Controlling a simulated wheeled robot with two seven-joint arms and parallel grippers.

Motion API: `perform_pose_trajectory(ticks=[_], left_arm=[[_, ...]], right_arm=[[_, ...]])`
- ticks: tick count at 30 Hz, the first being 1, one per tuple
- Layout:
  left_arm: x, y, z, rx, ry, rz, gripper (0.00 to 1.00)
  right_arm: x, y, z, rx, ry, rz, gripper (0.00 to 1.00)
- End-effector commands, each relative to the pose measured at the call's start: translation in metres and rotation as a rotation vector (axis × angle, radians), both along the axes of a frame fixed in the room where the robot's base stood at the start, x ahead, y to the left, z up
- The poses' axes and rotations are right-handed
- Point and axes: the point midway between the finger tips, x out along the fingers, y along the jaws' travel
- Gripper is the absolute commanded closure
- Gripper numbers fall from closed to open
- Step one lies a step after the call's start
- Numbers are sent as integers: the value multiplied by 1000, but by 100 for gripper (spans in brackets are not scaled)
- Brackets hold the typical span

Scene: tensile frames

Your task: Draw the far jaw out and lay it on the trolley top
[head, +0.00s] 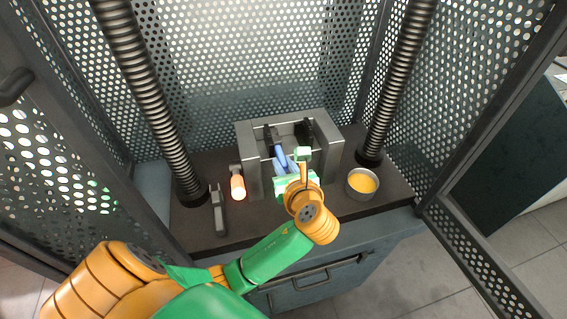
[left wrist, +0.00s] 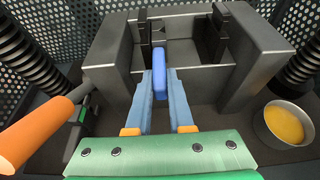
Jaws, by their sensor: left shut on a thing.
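A grey steel block with an open middle, the crosshead (head: 253,180), stands on the dark trolley top (head: 195,226). Inside it are dark jaw pieces, one on the left (left wrist: 145,40) and one on the right (left wrist: 220,22); the right one also shows in the head view (head: 305,131). My left gripper (head: 287,161) reaches into the front of the opening. Its pale blue fingers are shut on a blue handle piece (left wrist: 160,83), upright between them. Whether this piece belongs to the far jaw, I cannot tell; its far end is partly hidden. My right gripper is not in view.
An orange-handled tool (head: 237,186) and a dark grey tool (head: 219,213) lie left of the block. A metal bowl of yellow stuff (head: 361,183) stands at right. Two ribbed columns (head: 151,95) (head: 398,80) and perforated guard panels enclose the place. The front left top has some free room.

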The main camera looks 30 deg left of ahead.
Motion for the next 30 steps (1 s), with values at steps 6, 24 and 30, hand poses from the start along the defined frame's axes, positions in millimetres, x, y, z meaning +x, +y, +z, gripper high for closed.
perform_pose_trajectory(ticks=[6, 24, 30], left_arm=[[0, 0, 0, -1, 2, 0, 100], [-17, -19, 3, 0, 4, 0, 100], [-26, -30, 3, -2, 4, 0, 100]], right_arm=[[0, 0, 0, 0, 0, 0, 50], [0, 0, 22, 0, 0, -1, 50], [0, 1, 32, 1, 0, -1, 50]])
